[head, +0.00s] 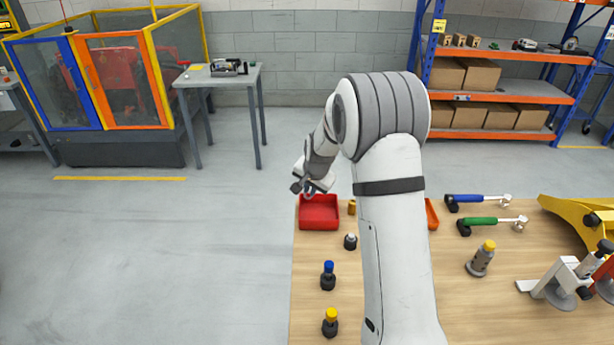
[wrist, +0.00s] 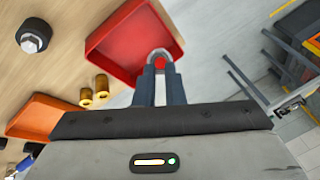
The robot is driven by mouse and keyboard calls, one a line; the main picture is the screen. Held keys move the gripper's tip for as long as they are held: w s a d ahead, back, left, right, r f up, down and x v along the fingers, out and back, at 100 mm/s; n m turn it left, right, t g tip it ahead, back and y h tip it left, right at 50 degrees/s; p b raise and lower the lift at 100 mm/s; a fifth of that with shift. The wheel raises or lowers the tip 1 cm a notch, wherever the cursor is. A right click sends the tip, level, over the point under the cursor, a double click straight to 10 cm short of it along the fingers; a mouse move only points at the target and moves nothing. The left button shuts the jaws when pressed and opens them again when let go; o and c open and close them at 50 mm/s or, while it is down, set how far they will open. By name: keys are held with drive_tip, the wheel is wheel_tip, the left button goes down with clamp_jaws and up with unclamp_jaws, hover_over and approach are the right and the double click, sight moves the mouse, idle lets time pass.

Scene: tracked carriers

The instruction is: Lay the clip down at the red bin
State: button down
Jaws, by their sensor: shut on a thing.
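The clip (wrist: 160,52) is a small grey loop, seen in the wrist view between the tips of my gripper (wrist: 160,72). My gripper is shut on it. Bright red shows inside the loop. The red bin (wrist: 108,42) is an open shallow tray just behind the clip in that view, and I see no object in its visible part. In the head view the red bin (head: 319,222) stands at the table's far left corner. There my gripper (head: 305,188) is by the bin's far left edge, seemingly above it. The clip is too small to make out clearly there.
An orange bin (wrist: 38,117) and brass cylinders (wrist: 101,85) lie near the red bin. A dark knob (head: 350,242) and bottles with blue (head: 328,275) and yellow (head: 331,322) caps stand on the table's left side. Open floor lies left of the table.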

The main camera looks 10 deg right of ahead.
drive_tip(key=shift+a+r, duration=0.1)
drive_tip(key=shift+a, duration=0.2)
drive_tip(key=shift+w+d, duration=0.1)
drive_tip(key=shift+b, duration=0.35)
drive_tip(key=f+m+t+b, duration=0.1)
drive_tip(key=f+m+b, duration=0.1)
drive_tip(key=b, duration=0.6)
drive_tip(key=s+f+m+t+y+b, duration=0.1)
drive_tip(key=f+m+b, duration=0.2)
drive_tip(key=b, duration=0.5)
drive_tip(key=d+f+m+t+y+b, duration=0.1)
drive_tip(key=f+m+b, duration=0.1)
drive_tip(key=b, duration=0.7)
drive_tip(key=shift+s+f+m+t, duration=0.2)
drive_tip(key=shift+f, duration=0.25)
drive_tip(key=shift+s+f+m+t, duration=0.15)
drive_tip(key=shift+f+m+t, duration=0.05)
drive_tip(key=shift+f, duration=0.25)
drive_tip(key=c, duration=1.5)
unclamp_jaws()
drive_tip(key=shift+o, duration=0.3)
drive_tip(key=shift+f, duration=0.1)
